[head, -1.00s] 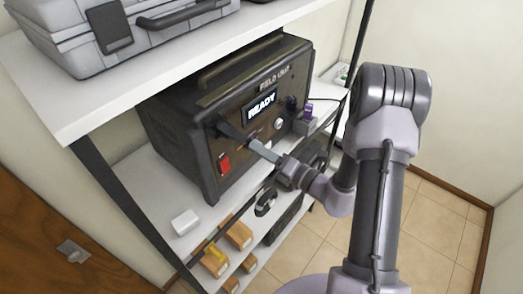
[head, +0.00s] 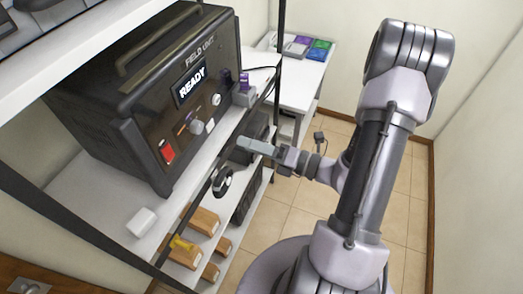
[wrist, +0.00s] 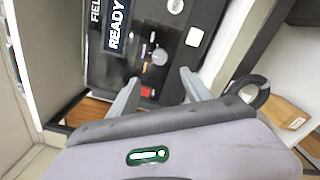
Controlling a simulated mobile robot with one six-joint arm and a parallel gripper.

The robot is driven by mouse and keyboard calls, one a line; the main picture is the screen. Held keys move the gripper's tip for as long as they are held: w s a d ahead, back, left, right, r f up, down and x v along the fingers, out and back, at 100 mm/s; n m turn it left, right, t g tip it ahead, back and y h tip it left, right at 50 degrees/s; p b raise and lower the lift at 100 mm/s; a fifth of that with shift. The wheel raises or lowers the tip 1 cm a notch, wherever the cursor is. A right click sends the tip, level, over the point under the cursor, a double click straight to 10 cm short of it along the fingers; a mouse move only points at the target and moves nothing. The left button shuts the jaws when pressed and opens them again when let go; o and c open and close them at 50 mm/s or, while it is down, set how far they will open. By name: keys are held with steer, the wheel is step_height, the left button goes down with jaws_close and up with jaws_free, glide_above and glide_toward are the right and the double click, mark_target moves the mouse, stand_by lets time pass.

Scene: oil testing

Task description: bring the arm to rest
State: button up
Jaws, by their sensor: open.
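My gripper (head: 246,146) is in front of the dark field unit (head: 118,122), just off the shelf edge, with clear air between them. In the wrist view the two fingers (wrist: 158,88) are spread apart with nothing between them, pointing at the unit's front panel. The unit's screen (head: 190,86) reads READY. A red switch (head: 167,152) and a round knob (head: 197,127) are on its panel. My arm rises from the base at right and bends back down to the gripper.
A small purple-topped item (head: 244,81) sits in a grey holder (head: 243,96) beside the unit. A white box (head: 141,222) lies on the shelf. A white table (head: 296,73) stands behind. Open tiled floor (head: 285,215) lies to the right.

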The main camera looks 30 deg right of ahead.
steer(key=v, duration=0.3)
steer(key=shift+s, duration=0.15)
steer(key=s+a+f+n+g+y+b, duration=0.1)
steer(key=s+a+f+n+g+b, duration=0.1)
steer(key=a+f+n+g+b, duration=0.35)
steer(key=s+a+f+n+g+y+b, duration=0.1)
steer(key=s+a+f+n+g+b, duration=0.15)
steer(key=a+n+g+b, duration=0.4)
steer(key=s+a+f+n+t+h+b, duration=0.1)
steer(key=s+f+n+h+b, duration=0.2)
steer(key=n+b, duration=0.6)
steer(key=s+a+f+n+t+h+b, duration=0.1)
steer(key=f+n+h+b, duration=0.6)
steer(key=n, duration=0.8)
steer(key=s+t+b, duration=0.1)
steer(key=s+b, duration=0.1)
steer(key=b, duration=0.1)
steer(key=shift+s+n+h+b, duration=0.2)
steer(key=shift+n+h+b, duration=0.1)
